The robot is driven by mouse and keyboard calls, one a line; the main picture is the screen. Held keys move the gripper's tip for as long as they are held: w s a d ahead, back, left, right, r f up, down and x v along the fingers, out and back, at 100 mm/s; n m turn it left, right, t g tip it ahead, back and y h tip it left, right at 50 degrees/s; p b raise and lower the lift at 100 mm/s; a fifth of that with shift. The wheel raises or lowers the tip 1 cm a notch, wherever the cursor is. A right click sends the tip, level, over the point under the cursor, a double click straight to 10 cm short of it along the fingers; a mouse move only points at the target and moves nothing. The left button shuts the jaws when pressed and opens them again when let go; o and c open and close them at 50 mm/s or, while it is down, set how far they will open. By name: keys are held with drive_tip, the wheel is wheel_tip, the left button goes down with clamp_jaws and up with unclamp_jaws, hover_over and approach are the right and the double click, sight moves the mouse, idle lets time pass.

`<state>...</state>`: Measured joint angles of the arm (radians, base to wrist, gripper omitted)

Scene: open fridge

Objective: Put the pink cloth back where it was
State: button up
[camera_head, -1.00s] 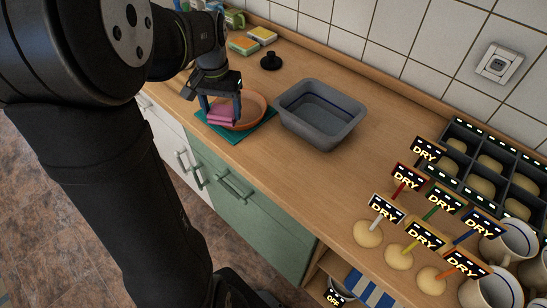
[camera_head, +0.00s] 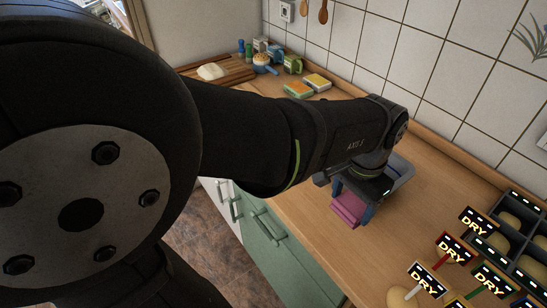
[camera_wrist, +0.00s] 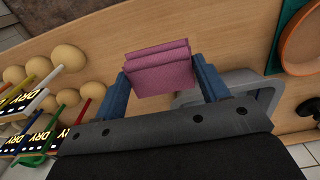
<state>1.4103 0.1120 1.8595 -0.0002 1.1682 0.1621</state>
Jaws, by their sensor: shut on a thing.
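The pink cloth (camera_head: 347,209) is a folded pad held above the wooden counter, in front of the grey basin (camera_head: 403,172). My gripper (camera_head: 353,203) is shut on it, with blue fingers on both sides. In the wrist view the cloth (camera_wrist: 160,68) sits between the fingertips. The basin (camera_wrist: 262,88) is partly hidden behind my gripper there. The terracotta bowl (camera_wrist: 304,45) and teal mat (camera_wrist: 283,18) show at the right edge of the wrist view; my arm hides them in the head view.
The counter right of the basin is clear.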

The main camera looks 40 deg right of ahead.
drive_tip(key=w+f, duration=0.2)
drive_tip(key=w, duration=0.1)
drive_tip(key=w+f, duration=0.2)
drive_tip(key=w, duration=0.2)
drive_tip(key=w+f, duration=0.2)
drive_tip(key=w, duration=0.1)
drive_tip(key=shift+w+d+f, duration=0.25)
drive_tip(key=shift+w+d, duration=0.15)
drive_tip(key=shift+w+f, duration=0.1)
drive_tip(key=shift+f, duration=2)
drive_tip(key=shift+f, duration=0.1)
drive_tip(key=o, duration=0.9)
wheel_tip(320, 180, up, 12)
drive_tip(key=shift+r, duration=0.15)
